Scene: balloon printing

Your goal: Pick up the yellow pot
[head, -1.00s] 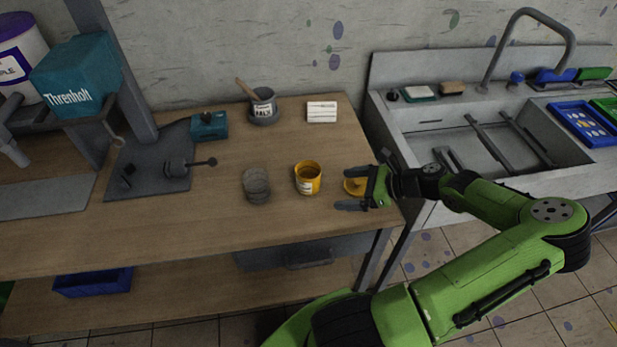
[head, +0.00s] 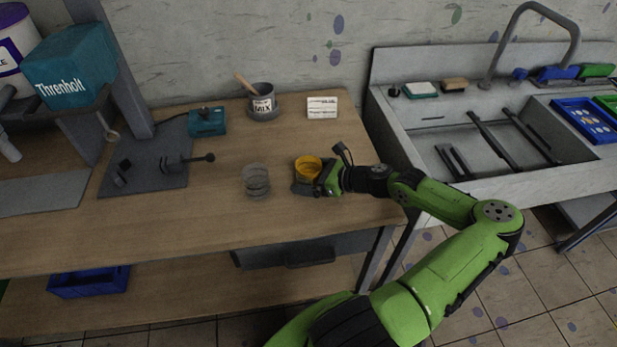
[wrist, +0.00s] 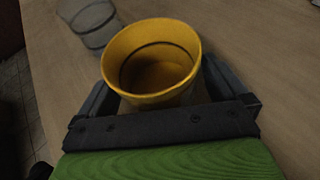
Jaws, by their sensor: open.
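The yellow pot (head: 308,168) stands upright on the wooden table, with its open top facing up. In the wrist view the yellow pot (wrist: 152,64) sits between the two fingers of my gripper (wrist: 158,92). My gripper (head: 310,180) is open around the pot, with one finger on either side. I cannot tell whether either finger touches it. The pot's lower part is partly hidden by my gripper in the head view.
A clear glass-like cup (head: 256,180) stands just left of the pot; it also shows in the wrist view (wrist: 92,24). A grey mix pot (head: 263,104) with a stick and a white card (head: 322,107) are farther back. The wooden table (head: 225,225) is clear in front.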

